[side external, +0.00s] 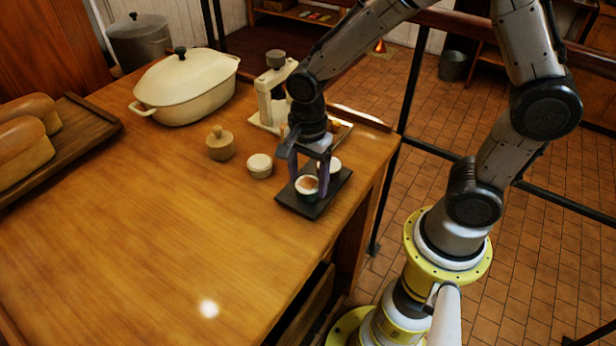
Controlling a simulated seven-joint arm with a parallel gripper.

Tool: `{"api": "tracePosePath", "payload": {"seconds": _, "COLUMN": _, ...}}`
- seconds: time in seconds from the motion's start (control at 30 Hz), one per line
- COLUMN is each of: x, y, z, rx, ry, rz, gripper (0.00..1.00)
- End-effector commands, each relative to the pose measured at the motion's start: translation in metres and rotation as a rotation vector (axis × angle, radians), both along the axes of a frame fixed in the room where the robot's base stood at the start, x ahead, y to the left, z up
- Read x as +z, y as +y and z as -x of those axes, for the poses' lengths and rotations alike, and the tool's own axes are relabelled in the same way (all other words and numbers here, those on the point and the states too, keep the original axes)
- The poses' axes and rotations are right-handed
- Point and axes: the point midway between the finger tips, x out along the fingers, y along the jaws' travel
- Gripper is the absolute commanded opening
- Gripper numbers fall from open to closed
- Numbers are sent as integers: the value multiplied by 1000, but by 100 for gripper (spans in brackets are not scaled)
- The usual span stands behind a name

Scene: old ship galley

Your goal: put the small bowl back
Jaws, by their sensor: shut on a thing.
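A small bowl (307,185) with a pale rim and brownish contents is at a dark tray (312,206) near the table's right edge. My gripper (308,180) points down over the tray and is shut on the small bowl, with a finger on either side of it. I cannot tell whether the bowl touches the tray or hangs just above it. A second pale round dish (334,165) shows behind my gripper, partly hidden by a finger.
A small lidded pot (260,165) and a wooden knobbed jar (220,144) stand left of the tray. Behind are a cream press-like device (268,100) and a large lidded casserole (187,88). Loaves lie on a wooden board (90,125) at far left. The front table (130,250) is clear.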

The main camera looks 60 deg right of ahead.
Motion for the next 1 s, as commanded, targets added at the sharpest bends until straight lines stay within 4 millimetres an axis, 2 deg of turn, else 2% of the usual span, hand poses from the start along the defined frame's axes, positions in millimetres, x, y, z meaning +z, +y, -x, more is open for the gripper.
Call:
{"api": "tracePosePath", "payload": {"seconds": 0.13, "x": -3, "y": 0, "z": 0, "rx": 0, "ry": 0, "rz": 0, "gripper": 13}}
{"api": "tracePosePath", "payload": {"seconds": 0.17, "x": -3, "y": 0, "z": 0, "rx": 0, "ry": 0, "rz": 0, "gripper": 77}}
{"api": "tracePosePath", "payload": {"seconds": 0.3, "x": -3, "y": 0, "z": 0, "rx": 0, "ry": 0, "rz": 0, "gripper": 100}}
{"api": "tracePosePath", "payload": {"seconds": 0.53, "x": -2, "y": 0, "z": 0, "rx": 0, "ry": -1, "rz": 0, "gripper": 100}}
{"api": "tracePosePath", "payload": {"seconds": 0.67, "x": 5, "y": 0, "z": -1, "rx": 0, "ry": -2, "rz": 0, "gripper": 100}}
{"api": "tracePosePath", "payload": {"seconds": 0.77, "x": 20, "y": 0, "z": -2, "rx": 0, "ry": -7, "rz": -1, "gripper": 100}}
{"api": "tracePosePath", "payload": {"seconds": 1.0, "x": 69, "y": 0, "z": -1, "rx": 0, "ry": -7, "rz": -1, "gripper": 100}}
